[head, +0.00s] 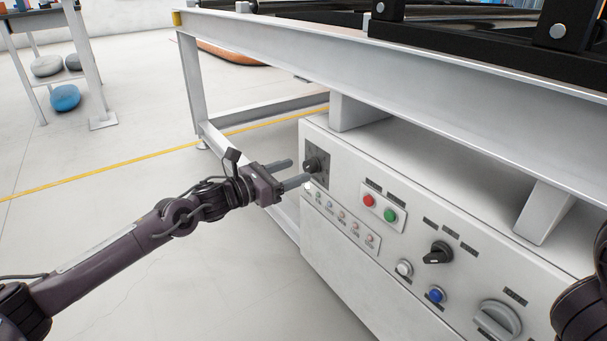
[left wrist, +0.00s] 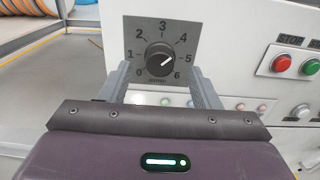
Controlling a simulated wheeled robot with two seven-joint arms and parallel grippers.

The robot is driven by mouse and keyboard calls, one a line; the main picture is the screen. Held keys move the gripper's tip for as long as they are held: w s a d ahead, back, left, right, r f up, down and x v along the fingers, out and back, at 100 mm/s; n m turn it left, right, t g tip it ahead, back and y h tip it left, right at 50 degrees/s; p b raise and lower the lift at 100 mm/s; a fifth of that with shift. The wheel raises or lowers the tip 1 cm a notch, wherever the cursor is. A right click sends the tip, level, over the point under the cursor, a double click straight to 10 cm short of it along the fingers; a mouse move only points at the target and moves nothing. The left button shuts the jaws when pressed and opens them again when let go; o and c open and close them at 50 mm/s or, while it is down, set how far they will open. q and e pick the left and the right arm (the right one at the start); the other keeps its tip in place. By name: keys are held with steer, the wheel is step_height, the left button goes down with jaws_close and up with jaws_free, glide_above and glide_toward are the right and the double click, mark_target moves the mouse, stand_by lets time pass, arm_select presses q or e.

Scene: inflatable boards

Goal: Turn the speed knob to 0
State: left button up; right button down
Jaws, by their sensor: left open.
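The speed knob (head: 312,164) is a black round knob on a dark square plate at the left end of the grey control panel. In the left wrist view the knob (left wrist: 160,60) sits on a dial marked 0 to 6. Its white pointer line aims up and right, between 4 and 5. My left gripper (head: 299,171) is open in front of the dial. In the left wrist view its fingers (left wrist: 160,84) stand either side of the knob's lower part, with gaps on both sides. I cannot tell how deep the tips reach. My right gripper is out of view.
The panel also carries a red button (head: 369,200), a green button (head: 390,215), a black selector (head: 438,253), a blue button (head: 436,294) and a large grey rotary switch (head: 497,321). A metal table frame (head: 400,63) overhangs the panel.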

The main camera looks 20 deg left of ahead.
mark_target(306, 167)
arm_select(q)
steer(key=shift+b+x, duration=0.45)
steer(key=shift+x, duration=1.2)
steer(key=shift+c, duration=0.4)
